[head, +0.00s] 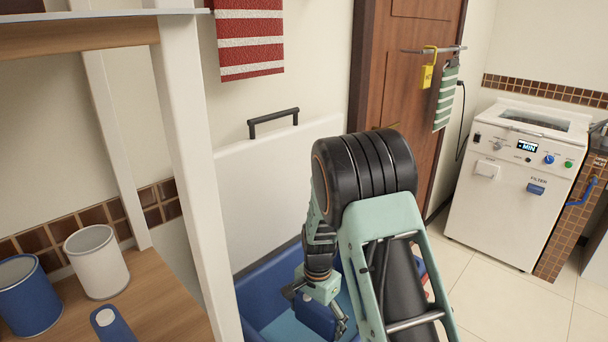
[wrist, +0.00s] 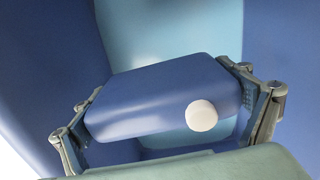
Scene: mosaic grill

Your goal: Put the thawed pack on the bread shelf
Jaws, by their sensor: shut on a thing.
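A blue pack (wrist: 150,95) with a round white spot on its side is held between the two fingers of my gripper (wrist: 168,112) in the wrist view. My gripper is shut on it, one finger at each end. In the head view the blue pack (head: 314,314) shows in my gripper (head: 318,308), low inside a blue bin (head: 248,292) with a lighter blue inside. My arm hides part of the bin. I cannot tell whether the pack touches the bin floor. No shelf with bread on it shows.
A wooden shelf (head: 150,300) at the left bears a white canister (head: 97,262), a blue canister (head: 28,296) and a blue flat item (head: 110,325). A white post (head: 190,150) stands between shelf and bin. A white open lid (head: 255,190) rises behind the bin. A white machine (head: 515,190) stands far right.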

